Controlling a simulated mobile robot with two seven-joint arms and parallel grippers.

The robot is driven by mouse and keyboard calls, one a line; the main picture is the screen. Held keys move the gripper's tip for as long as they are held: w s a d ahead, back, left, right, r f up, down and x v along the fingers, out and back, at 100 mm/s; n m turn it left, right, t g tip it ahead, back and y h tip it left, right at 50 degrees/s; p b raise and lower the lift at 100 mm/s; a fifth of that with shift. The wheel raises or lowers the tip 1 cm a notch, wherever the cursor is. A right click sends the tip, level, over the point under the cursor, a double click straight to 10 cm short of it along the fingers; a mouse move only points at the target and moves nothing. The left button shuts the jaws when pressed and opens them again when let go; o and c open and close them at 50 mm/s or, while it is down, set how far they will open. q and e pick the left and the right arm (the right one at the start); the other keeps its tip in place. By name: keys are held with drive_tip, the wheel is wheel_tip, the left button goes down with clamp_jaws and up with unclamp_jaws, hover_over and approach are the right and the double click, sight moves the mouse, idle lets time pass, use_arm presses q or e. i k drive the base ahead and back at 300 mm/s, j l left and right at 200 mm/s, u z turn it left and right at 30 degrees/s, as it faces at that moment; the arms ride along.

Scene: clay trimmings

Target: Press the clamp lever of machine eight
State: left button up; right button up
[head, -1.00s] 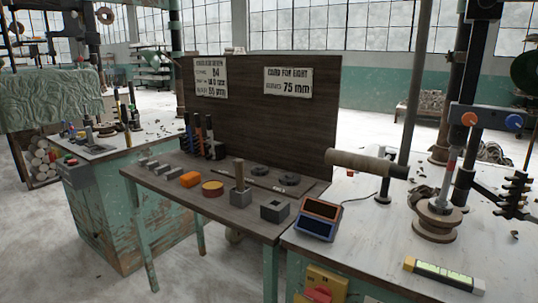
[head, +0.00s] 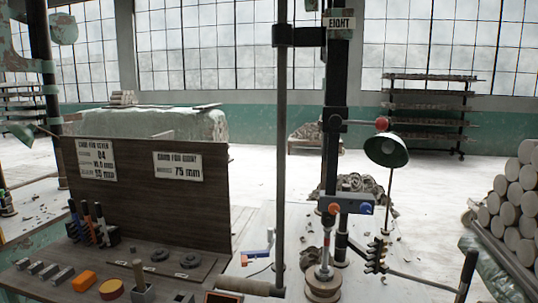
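Machine eight is a dark upright column (head: 336,110) with a white plate reading "EIGHT" (head: 339,22) near its top. A short dark arm with a red knob (head: 382,124) sticks out to the right of the column. Lower down, a grey-blue block (head: 350,203) carries an orange knob (head: 335,208) and a blue knob (head: 366,208). Below it, a spindle stands on a round wooden stack (head: 322,284). I cannot tell for sure which part is the clamp lever. Neither gripper is in view.
A tall grey post (head: 282,150) stands left of the machine, with a wooden roller (head: 243,286) at its foot. A green lamp (head: 386,150) stands right of it. A brown board with notes (head: 150,215) backs the left bench. Stacked logs (head: 515,200) fill the right edge.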

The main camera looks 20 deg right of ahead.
sight(335, 121)
drive_tip(key=z, duration=1.2)
